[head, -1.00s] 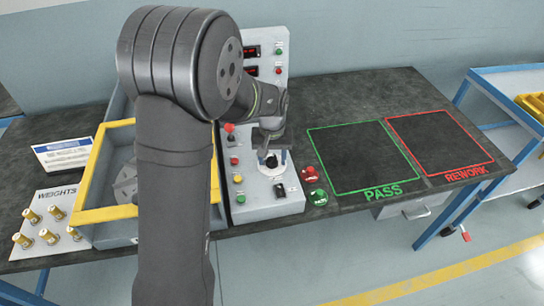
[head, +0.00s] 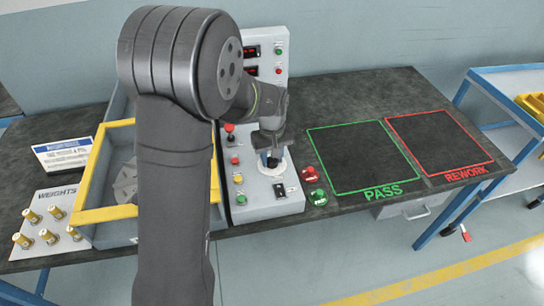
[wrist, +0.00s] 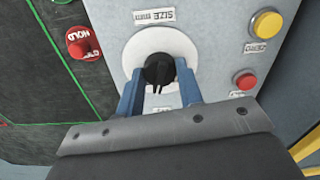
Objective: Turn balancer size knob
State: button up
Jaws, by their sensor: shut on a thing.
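The balancer size knob (wrist: 159,69) is a black round knob on a white disc (wrist: 140,48) on the grey control panel, under a "SIZE" label (wrist: 154,16) in the wrist view. My gripper (wrist: 160,85) has its blue fingers on both sides of the knob and is shut on it. In the head view my gripper (head: 272,160) points down at the panel over the white disc (head: 286,163), and the knob is mostly hidden behind it.
A yellow ZERO button (wrist: 266,25) and a red button (wrist: 246,81) sit beside the knob. A red HOLD button (wrist: 83,43) stands on the bench. The yellow-framed balancer box (head: 107,214) is left of my arm. PASS (head: 360,155) and REWORK (head: 438,143) areas are empty.

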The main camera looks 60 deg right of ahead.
jog(key=shift+n, duration=1.7)
jog(key=o, duration=1)
jog(key=shift+c, duration=0.2)
jog(key=shift+r, duration=0.1)
notch_tip(320, 180, up, 17)
jog(key=shift+r, duration=0.15)
notch_tip(320, 180, down, 18)
jog(key=shift+r, duration=0.25)
